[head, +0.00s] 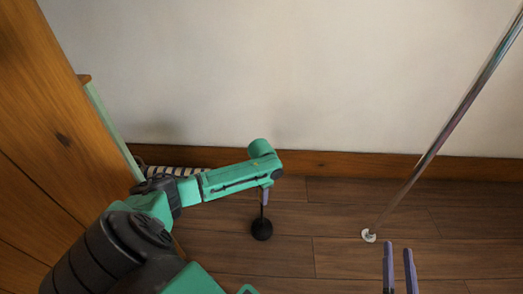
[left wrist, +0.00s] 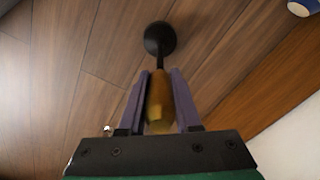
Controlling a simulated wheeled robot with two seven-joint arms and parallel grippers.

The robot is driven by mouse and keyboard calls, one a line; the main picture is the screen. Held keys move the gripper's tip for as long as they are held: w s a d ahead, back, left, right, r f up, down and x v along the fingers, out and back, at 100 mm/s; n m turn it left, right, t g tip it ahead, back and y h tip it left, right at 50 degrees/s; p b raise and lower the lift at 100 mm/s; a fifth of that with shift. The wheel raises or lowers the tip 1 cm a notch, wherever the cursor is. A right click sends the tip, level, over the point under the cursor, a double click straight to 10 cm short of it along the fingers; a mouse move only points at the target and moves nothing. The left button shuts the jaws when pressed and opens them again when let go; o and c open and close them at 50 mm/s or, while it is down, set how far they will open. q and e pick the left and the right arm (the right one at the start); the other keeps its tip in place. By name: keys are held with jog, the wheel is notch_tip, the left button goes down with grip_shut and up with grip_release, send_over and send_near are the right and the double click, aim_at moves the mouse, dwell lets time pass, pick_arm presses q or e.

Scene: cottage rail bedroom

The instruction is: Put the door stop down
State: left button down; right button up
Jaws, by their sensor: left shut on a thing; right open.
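The door stop has a black round end (head: 262,230) on a thin dark stem. In the left wrist view its yellowish-brown grip (left wrist: 160,101) lies between the two purple fingers. My left gripper (head: 265,196) is shut on that grip and points down, with the black end lowest, close to the wooden floor. I cannot tell whether the black end touches the floor. My right gripper (head: 400,270) is open and empty at the bottom right of the head view, its two fingers apart.
A slanting chrome pole (head: 440,137) with a white foot (head: 369,235) stands right of the door stop. A wooden skirting (head: 400,165) runs along the pale wall. Wooden furniture (head: 60,120) is at the left, with a striped thing (head: 180,170) beside it. Floor between door stop and pole is clear.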

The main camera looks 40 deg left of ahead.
pick_arm(q)
jog(key=shift+w+r, duration=0.1)
jog(key=c, duration=1)
grip_release()
jog(key=shift+f, duration=0.2)
jog(key=o, duration=0.4)
pick_arm(e)
jog(key=shift+s, duration=0.1)
pick_arm(q)
jog(key=shift+r, duration=0.25)
jog(key=shift+r, duration=0.15)
notch_tip(320, 180, up, 3)
jog(key=shift+f+p, duration=0.15)
jog(key=shift+p, duration=0.7)
pick_arm(e)
jog(key=s+f+g+h, duration=0.1)
jog(key=s+f+g, duration=0.4)
jog(key=s+f, duration=0.65)
pick_arm(q)
notch_tip(320, 180, up, 8)
jog(key=p, duration=0.4)
jog(key=shift+r+p, duration=0.3)
jog(key=shift+r, duration=0.2)
pick_arm(e)
jog(key=shift+g, duration=0.6)
jog(key=r, duration=0.1)
jog(key=w+r, duration=0.1)
jog(key=r, duration=0.1)
jog(key=shift+w+a+r, duration=0.3)
jog(key=shift+w, duration=0.1)
